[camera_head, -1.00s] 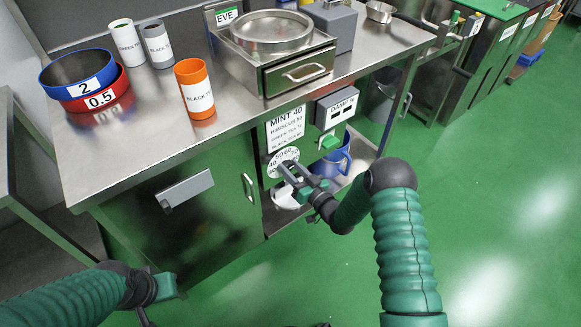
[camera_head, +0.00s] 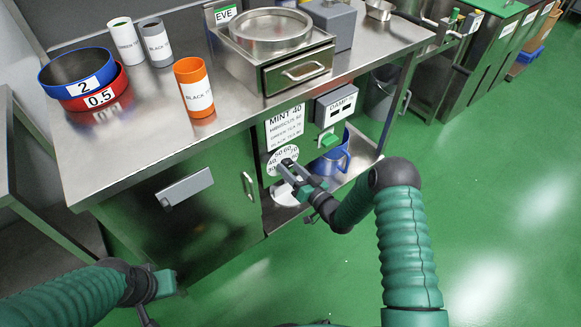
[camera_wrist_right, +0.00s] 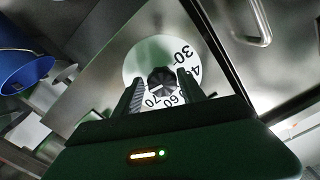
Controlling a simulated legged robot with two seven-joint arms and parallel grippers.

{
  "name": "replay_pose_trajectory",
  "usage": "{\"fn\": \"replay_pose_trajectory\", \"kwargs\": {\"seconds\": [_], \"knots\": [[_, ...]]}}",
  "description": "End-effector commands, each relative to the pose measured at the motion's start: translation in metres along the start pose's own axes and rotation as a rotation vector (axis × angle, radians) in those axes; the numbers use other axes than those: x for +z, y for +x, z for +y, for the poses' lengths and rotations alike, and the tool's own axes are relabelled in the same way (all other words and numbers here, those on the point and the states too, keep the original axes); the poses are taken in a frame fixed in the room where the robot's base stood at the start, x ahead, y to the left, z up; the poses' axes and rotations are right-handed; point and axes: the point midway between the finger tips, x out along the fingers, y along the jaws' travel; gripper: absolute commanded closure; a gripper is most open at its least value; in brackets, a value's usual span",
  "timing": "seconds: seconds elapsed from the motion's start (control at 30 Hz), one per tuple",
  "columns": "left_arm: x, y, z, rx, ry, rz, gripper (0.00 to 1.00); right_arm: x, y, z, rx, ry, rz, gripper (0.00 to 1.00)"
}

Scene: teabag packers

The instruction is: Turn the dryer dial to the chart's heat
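The dryer dial is a white disc (camera_head: 283,158) with black numbers on the bench front. The wrist view shows its dark knob (camera_wrist_right: 161,80) in the middle of the disc (camera_wrist_right: 143,62), with 30, 60 and 70 readable. My right gripper (camera_head: 287,168) is at the dial. In the wrist view its fingers (camera_wrist_right: 161,92) stand on both sides of the knob, seemingly with small gaps; I cannot tell if they touch it. The knob's setting is unclear. The chart (camera_head: 285,127) above reads MINT 40 on top; smaller lines are hard to read. My left gripper (camera_head: 163,284) is low at left.
Cups and the red (camera_head: 118,92) and blue (camera_head: 107,65) rings stand on the bench (camera_head: 150,130). Green floor is open at right.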

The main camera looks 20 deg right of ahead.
Motion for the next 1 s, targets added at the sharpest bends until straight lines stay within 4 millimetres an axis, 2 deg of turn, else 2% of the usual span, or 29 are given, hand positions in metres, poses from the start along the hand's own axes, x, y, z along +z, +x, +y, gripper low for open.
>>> {"fn": "replay_pose_trajectory", "kwargs": {"seconds": [0.1, 0.37, 0.47, 0.57, 0.9, 1.0], "knots": [[0.0, 0.0, 0.0, 0.0, 0.0, 0.0, 1.0, -0.003, 0.001, -0.001, -0.002, -0.003, 0.007, 0.4], [0.0, -0.001, 0.0, 0.0, 0.0, 0.0, 1.0, -0.006, 0.001, -0.002, -0.004, -0.005, 0.012, 0.4], [-0.001, -0.004, 0.0, 0.0, 0.0, 0.0, 1.0, -0.007, -0.006, -0.001, -0.002, -0.005, 0.011, 0.4], [-0.003, -0.011, 0.0, 0.0, 0.0, 0.0, 1.0, -0.008, -0.025, -0.002, -0.001, -0.003, 0.011, 0.4], [-0.008, -0.033, 0.0, 0.0, 0.0, 0.0, 1.0, -0.005, -0.124, -0.001, 0.0, 0.0, 0.009, 0.4], [-0.009, -0.036, 0.0, 0.0, 0.0, 0.0, 1.0, -0.004, -0.146, 0.0, 0.0, -0.001, 0.009, 0.4]]}}
